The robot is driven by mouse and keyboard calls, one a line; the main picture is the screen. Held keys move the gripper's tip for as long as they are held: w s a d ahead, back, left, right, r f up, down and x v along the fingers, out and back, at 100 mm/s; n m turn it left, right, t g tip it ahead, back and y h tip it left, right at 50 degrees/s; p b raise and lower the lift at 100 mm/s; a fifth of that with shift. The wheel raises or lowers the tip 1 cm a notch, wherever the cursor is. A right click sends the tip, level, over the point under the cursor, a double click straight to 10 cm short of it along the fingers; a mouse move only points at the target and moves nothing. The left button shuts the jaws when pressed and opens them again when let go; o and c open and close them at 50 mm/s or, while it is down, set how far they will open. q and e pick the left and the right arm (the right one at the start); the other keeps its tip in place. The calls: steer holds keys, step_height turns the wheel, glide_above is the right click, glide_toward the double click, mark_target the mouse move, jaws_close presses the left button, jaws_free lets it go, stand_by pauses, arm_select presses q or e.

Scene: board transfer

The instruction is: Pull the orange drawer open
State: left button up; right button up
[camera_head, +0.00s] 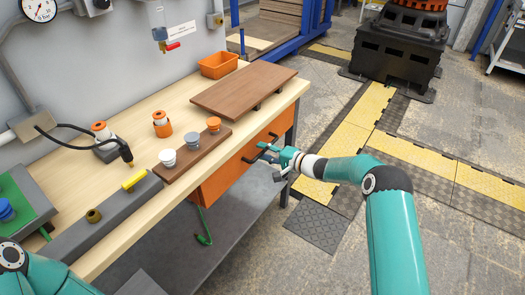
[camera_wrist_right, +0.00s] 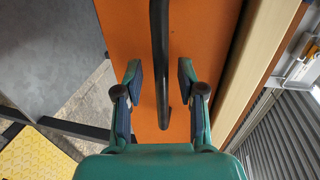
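The orange drawer (camera_head: 224,180) sits under the workbench top, and its front looks flush with the bench. Its dark bar handle (camera_head: 259,146) also shows in the right wrist view (camera_wrist_right: 158,55), running down the orange front (camera_wrist_right: 125,30). My right gripper (camera_head: 273,157) is at the handle. In the right wrist view its fingers (camera_wrist_right: 159,80) are open, one on each side of the bar, with a gap on both sides. Only a part of my left arm shows at the lower left of the head view; its gripper is out of view.
On the bench (camera_head: 135,190) are a brown board (camera_head: 245,88), a small rack with coloured knobs (camera_head: 190,160), an orange bin (camera_head: 218,65) and a hose nozzle (camera_head: 126,153). A green hanging tool (camera_head: 204,238) is below the drawer. The floor in front of the drawer is open.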

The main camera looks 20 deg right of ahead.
steer(key=shift+w+a+f, duration=0.1)
steer(key=shift+w+a, duration=0.15)
steer(key=shift+w, duration=0.05)
jaws_close()
steer(key=shift+a, duration=0.1)
